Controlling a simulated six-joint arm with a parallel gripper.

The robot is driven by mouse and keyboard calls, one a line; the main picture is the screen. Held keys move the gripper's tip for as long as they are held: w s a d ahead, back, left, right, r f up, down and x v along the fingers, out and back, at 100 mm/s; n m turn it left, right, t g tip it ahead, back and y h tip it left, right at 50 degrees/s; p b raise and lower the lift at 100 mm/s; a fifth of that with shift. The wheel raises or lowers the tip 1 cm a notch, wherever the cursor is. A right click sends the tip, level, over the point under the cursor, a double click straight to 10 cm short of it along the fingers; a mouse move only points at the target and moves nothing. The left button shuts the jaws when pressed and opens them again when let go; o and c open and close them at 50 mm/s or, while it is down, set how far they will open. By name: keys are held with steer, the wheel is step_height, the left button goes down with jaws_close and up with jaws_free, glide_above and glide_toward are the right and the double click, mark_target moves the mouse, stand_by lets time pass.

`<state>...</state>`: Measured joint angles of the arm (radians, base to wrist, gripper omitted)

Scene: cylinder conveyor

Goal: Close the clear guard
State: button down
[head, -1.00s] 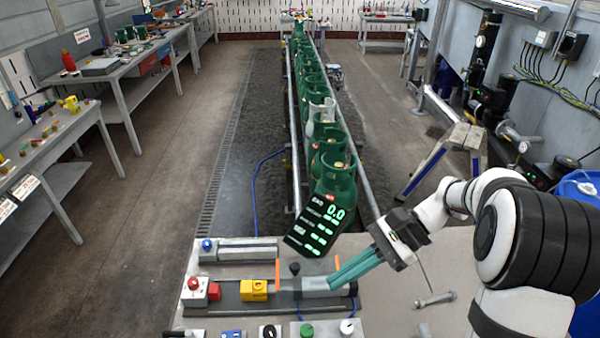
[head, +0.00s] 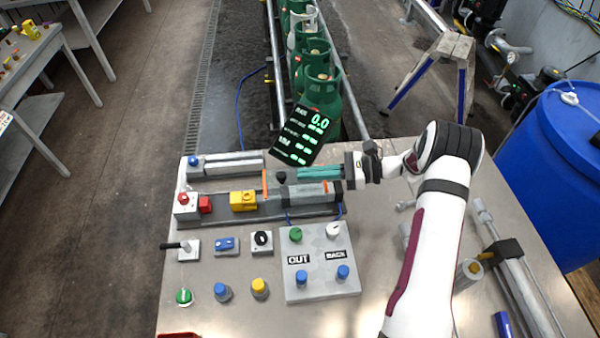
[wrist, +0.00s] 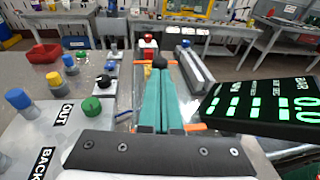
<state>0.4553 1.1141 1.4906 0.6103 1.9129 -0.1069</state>
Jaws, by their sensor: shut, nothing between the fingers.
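The clear guard is hard to make out. Upright orange strips (head: 265,183) and a black knob (head: 281,177), which look like parts of it, stand over the grey cylinder fixture (head: 315,190) on the bench. My gripper (head: 301,173) has long teal fingers, held together and empty, pointing left just behind the fixture. In the wrist view the fingers (wrist: 152,82) reach toward the black knob (wrist: 159,62), with orange pieces (wrist: 195,127) on the right of the fingers. I cannot tell whether the fingertips touch the knob or the guard.
A black display reading 0.0 (head: 307,135) hangs close behind the fingers. Green gas cylinders (head: 322,92) line the conveyor beyond. A button panel (head: 320,262), a yellow block (head: 243,200) and a red button box (head: 186,204) lie nearby. A blue barrel (head: 550,170) stands right.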

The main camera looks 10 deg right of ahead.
steer(key=shift+x, duration=1.2)
steer(key=s+r+x, duration=0.1)
steer(key=x, duration=0.7)
steer(key=s+a+r+x, duration=0.1)
steer(key=r+x, duration=0.1)
steer(key=x, duration=0.7)
steer(key=shift+s, duration=0.35)
